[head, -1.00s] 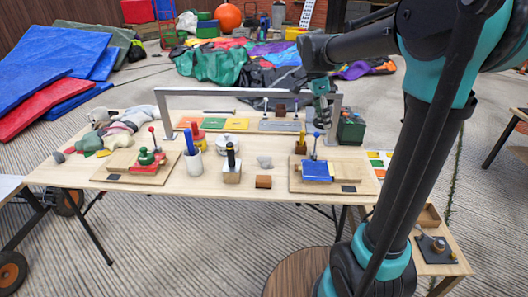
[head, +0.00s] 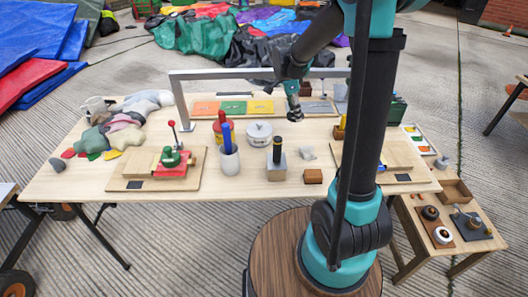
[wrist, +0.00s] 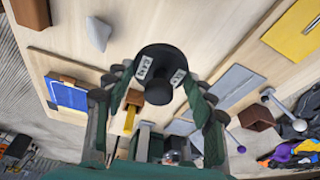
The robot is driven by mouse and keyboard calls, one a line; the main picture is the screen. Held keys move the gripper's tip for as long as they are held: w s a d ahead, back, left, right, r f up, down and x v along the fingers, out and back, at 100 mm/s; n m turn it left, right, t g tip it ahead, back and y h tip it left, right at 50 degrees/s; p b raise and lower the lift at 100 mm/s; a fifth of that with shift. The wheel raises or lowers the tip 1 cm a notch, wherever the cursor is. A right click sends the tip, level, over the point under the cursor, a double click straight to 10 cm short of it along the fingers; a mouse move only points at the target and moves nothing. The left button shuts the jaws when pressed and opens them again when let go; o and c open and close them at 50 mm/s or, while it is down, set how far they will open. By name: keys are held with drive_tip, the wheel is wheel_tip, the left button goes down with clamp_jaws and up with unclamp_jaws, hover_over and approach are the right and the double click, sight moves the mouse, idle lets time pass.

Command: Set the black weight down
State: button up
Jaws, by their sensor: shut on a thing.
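My gripper (wrist: 161,74) is shut on the black weight (wrist: 160,55), a dark round disc with a knob-like middle, with a pale-tipped finger on each side. In the head view my gripper (head: 293,100) hangs over the back middle of the wooden table (head: 85,178), near the grey metal frame. The weight is small and hard to make out there. In the wrist view the tabletop lies beyond the weight. I cannot tell the exact gap between them.
A grey metal frame (head: 178,102) spans the table's back. A side table (head: 410,235) stands right.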

hover_over(294, 137)
drive_tip(key=a, duration=0.1)
drive_tip(key=f, duration=0.5)
drive_tip(key=shift+s+a+f, duration=0.2)
drive_tip(key=shift+f, duration=2.35)
drive_tip(key=shift+d+f, duration=0.1)
drive_tip(key=o, duration=1.5)
